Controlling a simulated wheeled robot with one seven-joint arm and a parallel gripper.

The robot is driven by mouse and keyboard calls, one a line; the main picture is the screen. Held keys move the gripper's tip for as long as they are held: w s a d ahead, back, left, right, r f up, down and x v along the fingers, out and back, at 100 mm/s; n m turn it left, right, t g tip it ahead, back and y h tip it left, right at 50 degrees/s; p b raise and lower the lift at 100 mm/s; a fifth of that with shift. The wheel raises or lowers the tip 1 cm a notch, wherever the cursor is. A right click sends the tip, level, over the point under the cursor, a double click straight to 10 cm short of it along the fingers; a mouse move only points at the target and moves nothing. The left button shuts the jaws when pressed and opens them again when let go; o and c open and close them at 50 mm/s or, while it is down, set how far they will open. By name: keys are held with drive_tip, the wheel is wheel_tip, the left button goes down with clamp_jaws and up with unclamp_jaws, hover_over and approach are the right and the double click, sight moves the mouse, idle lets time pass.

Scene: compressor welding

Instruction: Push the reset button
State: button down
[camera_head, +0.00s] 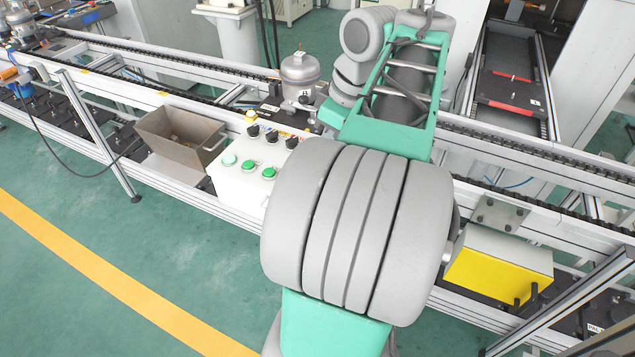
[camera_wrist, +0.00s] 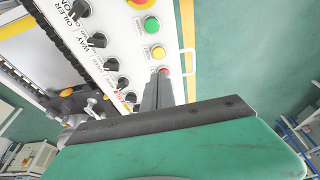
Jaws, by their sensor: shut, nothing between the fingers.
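In the wrist view a white control panel (camera_wrist: 118,35) carries a green button (camera_wrist: 151,24), a yellow button (camera_wrist: 158,52) and a red button (camera_wrist: 162,70). A row of black knobs (camera_wrist: 96,40) runs beside them. I cannot read which button is marked reset. My gripper (camera_wrist: 158,77) is shut and empty, its tips at or just short of the red button and partly covering it. I cannot tell whether they touch. In the head view my arm hides the gripper. A white control box (camera_head: 232,188) there has green buttons (camera_head: 248,165) and black knobs (camera_head: 271,137).
A red-and-yellow emergency stop (camera_wrist: 141,3) and a white handle (camera_wrist: 188,40) are near the buttons. In the head view a brown metal bin (camera_head: 172,145) stands left of the box, a conveyor rail runs behind, and a yellow block (camera_head: 495,265) lies to the right.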

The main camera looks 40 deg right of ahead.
drive_tip(key=b+x, duration=0.1)
drive_tip(key=x, duration=0.2)
drive_tip(key=b+x, duration=0.1)
drive_tip(key=x, duration=0.3)
drive_tip(key=s+b+x, duration=0.1)
drive_tip(key=x, duration=0.2)
drive_tip(key=shift+d+f+b, duration=0.2)
drive_tip(key=shift+f+b, duration=0.1)
drive_tip(key=shift+f, duration=0.05)
wheel_tip(320, 180, down, 2)
drive_tip(key=shift+s+b, duration=0.1)
drive_tip(key=shift+b, duration=0.8)
drive_tip(key=shift+s+a+f, duration=0.15)
drive_tip(key=shift+a, duration=0.05)
drive_tip(key=r+p, duration=0.4)
drive_tip(key=r, duration=0.1)
drive_tip(key=shift+w+d+r+p, duration=0.15)
drive_tip(key=shift+w+r+p, duration=0.05)
drive_tip(key=shift+r+p, duration=0.2)
drive_tip(key=p+v, duration=0.3)
drive_tip(key=v, duration=0.6)
drive_tip(key=shift+r, duration=0.35)
